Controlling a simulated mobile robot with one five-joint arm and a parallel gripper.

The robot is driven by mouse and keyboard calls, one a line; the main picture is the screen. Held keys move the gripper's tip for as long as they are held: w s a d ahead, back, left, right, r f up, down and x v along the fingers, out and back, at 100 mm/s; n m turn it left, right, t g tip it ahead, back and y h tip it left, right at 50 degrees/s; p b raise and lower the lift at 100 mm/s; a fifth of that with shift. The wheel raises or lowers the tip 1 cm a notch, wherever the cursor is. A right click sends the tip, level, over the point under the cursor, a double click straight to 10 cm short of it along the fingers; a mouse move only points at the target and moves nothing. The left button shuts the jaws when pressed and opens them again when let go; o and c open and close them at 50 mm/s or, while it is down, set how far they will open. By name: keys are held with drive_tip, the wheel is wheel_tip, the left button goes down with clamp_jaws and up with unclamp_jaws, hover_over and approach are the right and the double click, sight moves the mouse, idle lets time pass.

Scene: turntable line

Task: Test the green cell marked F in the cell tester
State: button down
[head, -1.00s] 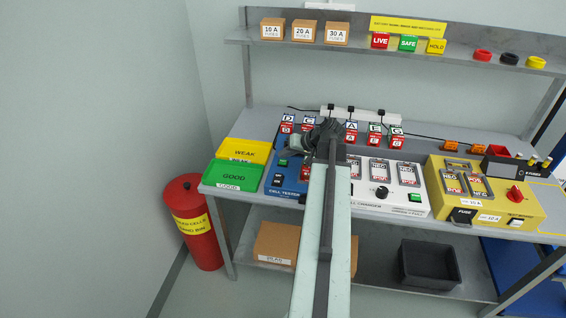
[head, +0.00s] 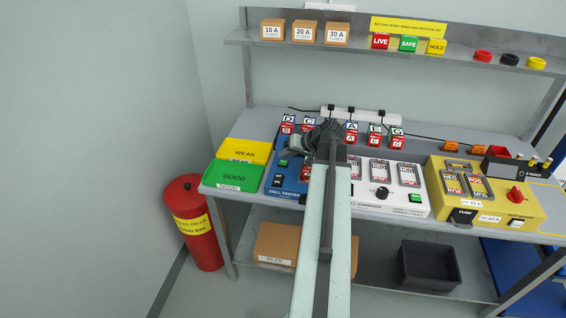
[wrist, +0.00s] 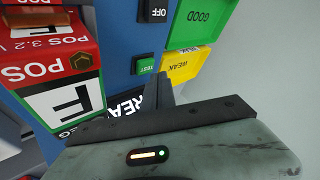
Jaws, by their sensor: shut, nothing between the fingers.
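The cell marked F (wrist: 65,103) has a red top marked POS and a green-bordered white label. It stands at the blue cell tester (wrist: 118,20), left in the wrist view. Its seating is partly out of view. The tester's green TEST button (wrist: 145,66) and black OFF switch (wrist: 153,10) show beside it. My gripper (wrist: 158,88) is shut and empty, its tips just below the TEST button in the picture. I cannot tell if they touch. In the head view my gripper (head: 297,144) is over the cell tester (head: 272,186). The black READ panel (wrist: 122,103) is partly hidden.
The yellow WEAK tray (head: 244,153) and green GOOD tray (head: 234,176) lie left of the tester. A red bin (head: 195,230) stands on the floor.

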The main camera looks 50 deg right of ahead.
idle(0.5)
drive_tip(key=shift+f+b, duration=0.4)
drive_tip(key=shift+f, duration=0.25)
